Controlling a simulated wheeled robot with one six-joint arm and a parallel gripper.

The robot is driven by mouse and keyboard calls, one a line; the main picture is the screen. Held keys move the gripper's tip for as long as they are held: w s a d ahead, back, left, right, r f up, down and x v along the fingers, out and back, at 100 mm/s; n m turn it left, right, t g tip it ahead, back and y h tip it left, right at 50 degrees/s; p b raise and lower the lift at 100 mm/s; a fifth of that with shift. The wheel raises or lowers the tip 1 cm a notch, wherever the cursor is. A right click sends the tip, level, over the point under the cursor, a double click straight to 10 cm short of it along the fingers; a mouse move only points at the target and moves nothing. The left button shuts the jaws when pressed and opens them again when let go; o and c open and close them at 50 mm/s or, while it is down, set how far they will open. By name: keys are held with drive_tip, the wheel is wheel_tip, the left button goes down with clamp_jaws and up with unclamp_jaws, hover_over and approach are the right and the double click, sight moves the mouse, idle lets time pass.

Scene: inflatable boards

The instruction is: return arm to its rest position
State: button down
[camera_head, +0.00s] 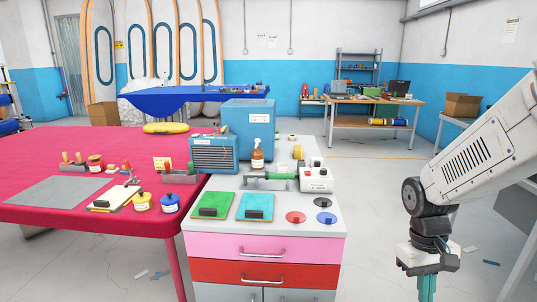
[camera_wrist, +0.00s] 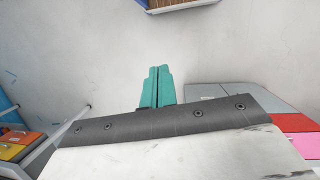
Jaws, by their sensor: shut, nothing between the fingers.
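My arm comes in from the right edge in the head view, bent at a dark joint, with my gripper (camera_head: 427,288) hanging straight down at its end. The gripper is over open floor, to the right of the drawer cabinet (camera_head: 264,246) and apart from it. Its teal fingers are cut off by the bottom edge there. In the wrist view my gripper (camera_wrist: 157,72) shows its two teal fingers side by side and shut, with nothing between them and bare floor beyond.
A red-covered table (camera_head: 90,155) stands left of the cabinet, whose top holds a blue box (camera_head: 249,130), a brown bottle (camera_head: 257,155) and pads. A workbench (camera_head: 370,110) stands at the back. A side table (camera_head: 520,175) is at the right. Floor between cabinet and arm is clear.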

drive_tip(key=s+a+r+t+y, duration=0.1)
drive_tip(key=s+a+r+t, duration=0.3)
drive_tip(key=s+r, duration=1)
drive_tip(key=shift+s+a+m, duration=0.15)
drive_tip(key=shift+a+m, duration=0.15)
drive_tip(key=shift+a, duration=0.65)
